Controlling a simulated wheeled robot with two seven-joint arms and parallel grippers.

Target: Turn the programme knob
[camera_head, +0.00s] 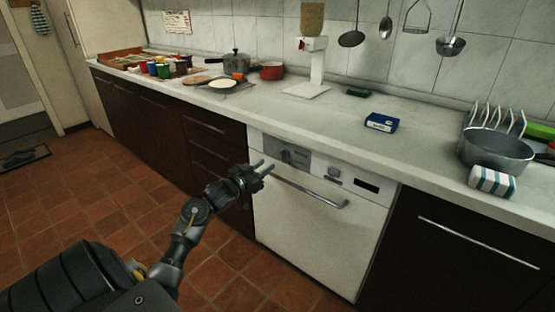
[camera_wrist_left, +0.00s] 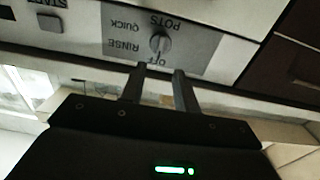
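The programme knob (camera_wrist_left: 160,42) is a small round grey knob on a grey panel (camera_wrist_left: 195,50) of the white dishwasher (camera_head: 310,225). In the left wrist view the panel's words OFF, RINSE, QUICK and POTS appear upside down around it. Which word the knob points at is too small to tell. The knob (camera_head: 288,156) also shows in the head view, just right of my gripper. My left gripper (camera_head: 267,169) is in front of the panel. In the left wrist view the gripper (camera_wrist_left: 157,72) is open, its two fingers apart and empty, with the knob beyond their tips. My right gripper is not in view.
The dishwasher's bar handle (camera_head: 310,190) runs just below the panel. A square button (camera_head: 334,172) and dark display (camera_head: 367,186) sit to the right. The counter (camera_head: 330,120) above holds a blue box (camera_head: 381,123) and a grey pot (camera_head: 494,150).

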